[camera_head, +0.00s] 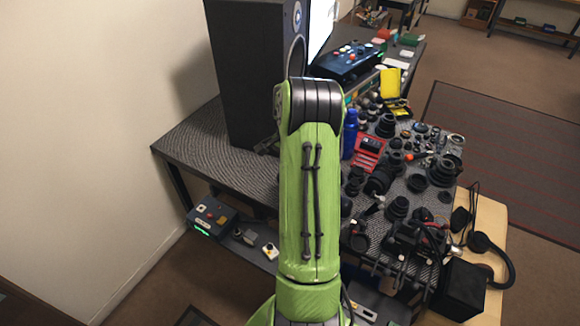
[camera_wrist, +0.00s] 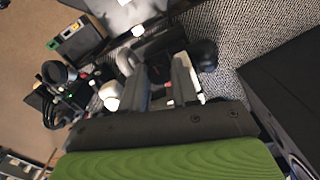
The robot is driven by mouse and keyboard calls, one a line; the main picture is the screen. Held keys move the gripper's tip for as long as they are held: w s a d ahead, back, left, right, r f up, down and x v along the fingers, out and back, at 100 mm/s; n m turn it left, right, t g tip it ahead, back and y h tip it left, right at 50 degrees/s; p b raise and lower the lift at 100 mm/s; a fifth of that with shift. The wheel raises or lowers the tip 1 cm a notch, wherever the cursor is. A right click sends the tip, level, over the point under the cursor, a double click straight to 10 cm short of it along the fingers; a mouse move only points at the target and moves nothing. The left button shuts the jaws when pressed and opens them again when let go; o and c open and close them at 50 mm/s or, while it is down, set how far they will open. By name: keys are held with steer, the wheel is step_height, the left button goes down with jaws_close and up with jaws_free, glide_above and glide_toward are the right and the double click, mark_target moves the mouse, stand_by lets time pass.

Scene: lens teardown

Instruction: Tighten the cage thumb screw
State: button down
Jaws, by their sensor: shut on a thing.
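My gripper (camera_wrist: 162,84) shows in the wrist view with its two fingers in the middle of the picture. It is shut on a small dark part between the fingers, too blurred to tell for sure what it is. A dark rounded knob (camera_wrist: 206,54) is just right of the fingers. A white rounded piece (camera_wrist: 110,94) is just left of them. I cannot pick out the cage or its thumb screw with certainty. In the head view my green arm hides the gripper and what it holds.
A tall black speaker (camera_head: 252,70) stands on the patterned table (camera_head: 190,140); its dark side also fills the wrist view's right edge (camera_wrist: 290,95). Many lenses and parts crowd the table right of my arm, with a red case (camera_head: 368,152) and a blue bottle (camera_head: 350,133).

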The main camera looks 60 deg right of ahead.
steer(key=c, duration=1.1)
jaws_free()
step_height(320, 180, up, 16)
steer(key=shift+f+p, duration=0.1)
steer(key=shift+p, duration=0.7)
steer(key=a+r+n+t+h, duration=0.1)
steer(key=a+r+n, duration=0.35)
steer(key=a, duration=0.55)
steer(key=a+r+n+t+h, duration=0.1)
steer(key=a+r+n, duration=0.35)
steer(key=a, duration=0.65)
steer(key=s+a+f+n+t, duration=0.1)
steer(key=s+a+n, duration=0.2)
steer(key=s+a, duration=0.1)
steer(key=s+a+f+n+t+y, duration=0.1)
steer(key=s+a+n, duration=0.3)
steer(key=a, duration=0.1)
steer(key=s+a+f+n+t+y, duration=0.1)
steer(key=s+a+n, duration=0.2)
steer(key=a+n, duration=0.1)
steer(key=shift+s+a+f+t, duration=0.15)
steer(key=shift+s+a, duration=0.05)
steer(key=shift+a, duration=0.2)
steer(key=shift+s+a+f+t, duration=0.15)
steer(key=shift+s+a, duration=0.05)
steer(key=shift+a, duration=0.2)
